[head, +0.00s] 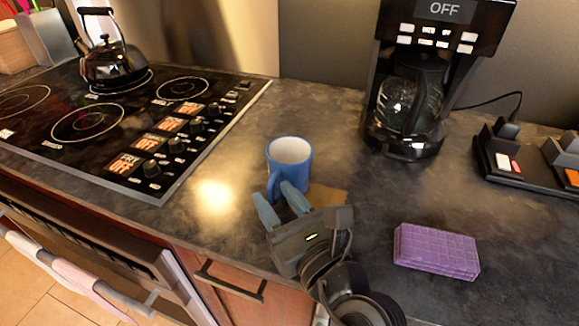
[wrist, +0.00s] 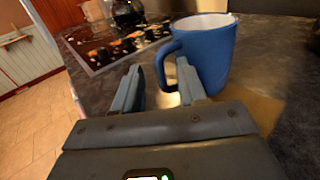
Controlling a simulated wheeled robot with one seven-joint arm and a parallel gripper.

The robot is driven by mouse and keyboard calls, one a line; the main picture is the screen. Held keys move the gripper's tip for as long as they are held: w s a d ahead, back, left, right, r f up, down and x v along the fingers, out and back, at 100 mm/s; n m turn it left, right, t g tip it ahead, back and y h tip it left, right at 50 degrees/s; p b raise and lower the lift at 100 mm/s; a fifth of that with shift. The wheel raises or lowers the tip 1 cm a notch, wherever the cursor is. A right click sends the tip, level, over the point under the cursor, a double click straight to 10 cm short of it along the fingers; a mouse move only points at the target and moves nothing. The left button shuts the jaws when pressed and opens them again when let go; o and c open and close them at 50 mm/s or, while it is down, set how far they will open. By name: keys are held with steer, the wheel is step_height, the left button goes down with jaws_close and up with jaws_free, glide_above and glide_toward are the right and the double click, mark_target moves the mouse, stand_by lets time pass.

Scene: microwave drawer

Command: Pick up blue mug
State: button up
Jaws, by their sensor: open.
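The blue mug (head: 294,160) stands upright on the dark counter (head: 230,185), to the right of the stove and in front of the coffee maker. Its white inside shows from above. My gripper (head: 279,205) is open right in front of the mug, with its blue-grey fingers pointing at it. In the wrist view the mug (wrist: 208,55) rises just beyond the fingers, and its handle is on the left side. The handle reaches down between the two fingertips (wrist: 160,78). I cannot tell whether a finger touches the mug. The fingers hide part of the mug's lower side.
A coffee maker (head: 405,110) stands behind to the right. A purple block (head: 436,250) lies to the right of my gripper. A flat tan piece (head: 328,197) lies beside the mug. The stove (head: 120,125) with a black kettle (head: 113,62) is at the left.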

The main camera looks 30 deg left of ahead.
steer(key=shift+a, duration=0.15)
jaws_close()
stand_by(0.6)
